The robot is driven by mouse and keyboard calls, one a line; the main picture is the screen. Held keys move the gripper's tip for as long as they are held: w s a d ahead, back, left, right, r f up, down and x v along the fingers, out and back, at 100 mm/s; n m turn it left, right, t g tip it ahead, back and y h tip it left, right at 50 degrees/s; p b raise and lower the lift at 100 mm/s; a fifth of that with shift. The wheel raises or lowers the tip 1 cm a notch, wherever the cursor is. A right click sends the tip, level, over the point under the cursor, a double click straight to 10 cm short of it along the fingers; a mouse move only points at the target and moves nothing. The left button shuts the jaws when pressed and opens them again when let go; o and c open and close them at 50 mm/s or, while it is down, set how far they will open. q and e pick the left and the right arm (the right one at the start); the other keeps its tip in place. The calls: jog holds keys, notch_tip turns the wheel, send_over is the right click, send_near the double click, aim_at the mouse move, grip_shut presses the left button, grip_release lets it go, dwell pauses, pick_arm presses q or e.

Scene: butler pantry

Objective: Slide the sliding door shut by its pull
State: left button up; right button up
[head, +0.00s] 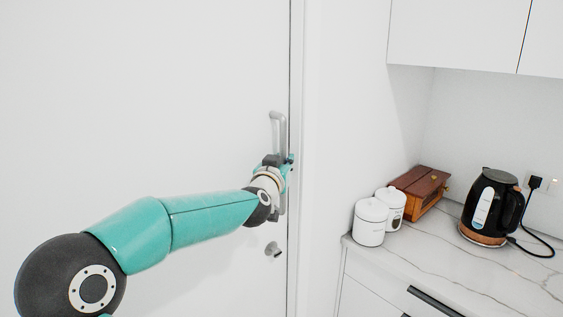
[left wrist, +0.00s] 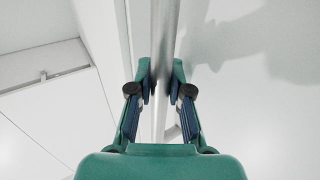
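The white sliding door (head: 150,90) fills the left of the head view, its right edge beside the white frame (head: 312,140) with a narrow dark line between them. Its pull is a grey vertical bar (head: 280,121) near that edge; my gripper hides the bar's middle. My left gripper (head: 285,166) is at the pull. In the left wrist view the fingers (left wrist: 162,78) are close together on either side of the bar (left wrist: 165,30) and look shut on it. My right gripper is in neither view.
A small round metal fitting (head: 273,249) sits on the door below the pull. Right of the frame, a marble counter (head: 460,285) holds white canisters (head: 371,222), a wooden box (head: 422,190) and a black kettle (head: 490,208). White cabinets (head: 455,35) hang above.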

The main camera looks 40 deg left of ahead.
pick_arm(q)
jog(key=shift+o, duration=0.7)
jog(key=shift+w+d, duration=0.2)
jog(key=shift+d, duration=0.05)
jog(key=shift+s+a, duration=0.1)
jog(key=shift+s, duration=0.05)
jog(key=shift+s, duration=0.1)
jog(key=v, duration=1.1)
jog(key=shift+s, duration=0.3)
jog(key=shift+f, duration=0.1)
